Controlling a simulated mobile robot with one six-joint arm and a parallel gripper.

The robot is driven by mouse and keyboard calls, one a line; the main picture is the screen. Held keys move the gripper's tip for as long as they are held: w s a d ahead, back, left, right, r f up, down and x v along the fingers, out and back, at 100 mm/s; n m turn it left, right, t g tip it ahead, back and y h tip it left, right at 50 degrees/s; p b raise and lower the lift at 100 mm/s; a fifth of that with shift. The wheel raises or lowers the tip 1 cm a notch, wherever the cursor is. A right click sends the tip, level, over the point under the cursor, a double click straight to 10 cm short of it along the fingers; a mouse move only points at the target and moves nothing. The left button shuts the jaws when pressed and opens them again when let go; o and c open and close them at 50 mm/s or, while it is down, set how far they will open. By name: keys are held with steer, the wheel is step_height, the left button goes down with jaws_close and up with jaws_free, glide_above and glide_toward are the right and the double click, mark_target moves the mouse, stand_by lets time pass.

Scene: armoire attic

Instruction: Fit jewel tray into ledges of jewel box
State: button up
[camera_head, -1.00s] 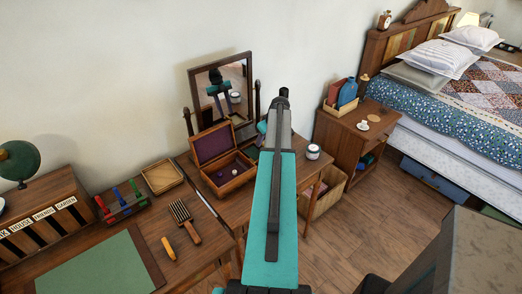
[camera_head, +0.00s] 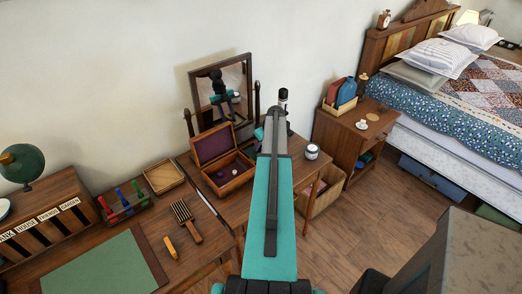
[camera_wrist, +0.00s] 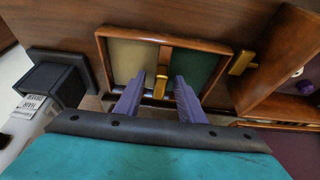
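The jewel tray (camera_wrist: 222,50) lies on the wooden tabletop in the wrist view. It has a wooden rim, a cream compartment, a green compartment and a gold handle on its middle divider. My gripper (camera_wrist: 157,80) is open, its purple fingers apart on either side of the handle, seemingly not touching it. The jewel box (camera_head: 228,183) stands open on the dressing table, its purple-lined lid raised. Part of it shows at the right of the wrist view (camera_wrist: 262,98), beside the tray. My arm hides my gripper and the tray in the head view.
A mirror (camera_head: 240,72) stands behind the jewel box. A white jar (camera_head: 312,152) is at the table's right. A dark box (camera_wrist: 55,75) stands left of the tray. A small purple item (camera_wrist: 305,87) lies inside the jewel box.

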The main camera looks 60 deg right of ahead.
jaws_close()
steer(key=shift+r, duration=0.25)
steer(key=shift+r+b, duration=1.8)
steer(key=shift+r, duration=3)
steer(key=shift+s, duration=0.15)
